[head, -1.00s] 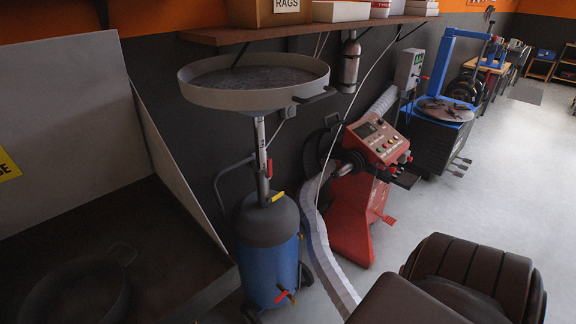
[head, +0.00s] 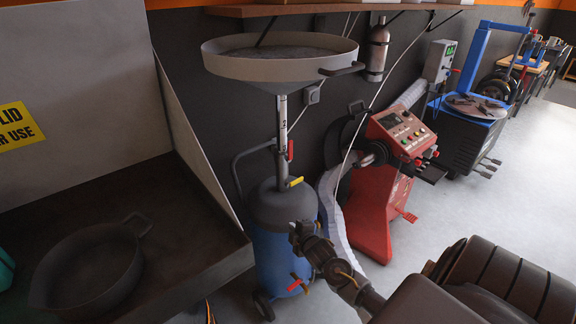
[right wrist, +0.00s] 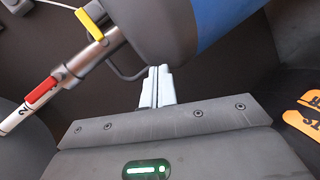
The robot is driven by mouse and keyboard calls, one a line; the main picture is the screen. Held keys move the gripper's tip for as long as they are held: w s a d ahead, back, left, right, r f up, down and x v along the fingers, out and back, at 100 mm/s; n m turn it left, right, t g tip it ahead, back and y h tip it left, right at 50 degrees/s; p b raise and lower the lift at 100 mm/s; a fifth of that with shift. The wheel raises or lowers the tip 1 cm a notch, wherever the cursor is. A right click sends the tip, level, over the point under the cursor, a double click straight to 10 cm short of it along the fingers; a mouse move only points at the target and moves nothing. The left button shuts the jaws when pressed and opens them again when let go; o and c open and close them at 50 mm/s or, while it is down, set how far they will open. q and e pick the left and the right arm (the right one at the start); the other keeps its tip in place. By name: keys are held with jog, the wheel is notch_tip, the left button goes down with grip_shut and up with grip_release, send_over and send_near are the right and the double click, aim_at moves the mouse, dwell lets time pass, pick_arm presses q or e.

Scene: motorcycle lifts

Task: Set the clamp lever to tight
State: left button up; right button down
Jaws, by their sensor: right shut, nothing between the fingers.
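The oil drainer has a grey-and-blue tank (head: 285,215), a silver mast (head: 282,125) and a round pan (head: 280,62) on top. A red lever (head: 290,150) sits on the mast and looks like the clamp lever; it lies nearly along the mast. In the right wrist view the red lever (right wrist: 42,92) is at the left. A yellow lever (head: 294,182) is lower, near the tank top. My right gripper (head: 297,232) is in front of the tank, below both levers. Its fingers (right wrist: 157,85) are shut and empty, apart from the levers. My left gripper is out of view.
A red wheel balancer (head: 385,190) stands to the right of the drainer, with a pale hose (head: 333,215) between them. A dark metal tray (head: 215,262) holding a round basin (head: 95,270) is at left. A shelf (head: 330,9) runs above. Open floor lies right.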

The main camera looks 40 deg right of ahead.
aim_at(289, 151)
notch_tip(289, 151, up, 21)
jog(key=w+d+n+t+h+b, duration=0.1)
jog(key=w+n+t, duration=0.1)
jog(key=n+t, duration=0.1)
jog(key=shift+w+n+t, duration=0.15)
jog(key=shift+n+t, duration=0.15)
jog(key=shift+t, duration=0.5)
jog(key=shift+d, duration=0.1)
jog(key=w+d+p, duration=0.3)
jog(key=w+d, duration=0.3)
jog(key=w, duration=0.3)
jog(key=shift+w+d, duration=0.3)
jog(key=shift+w, duration=0.05)
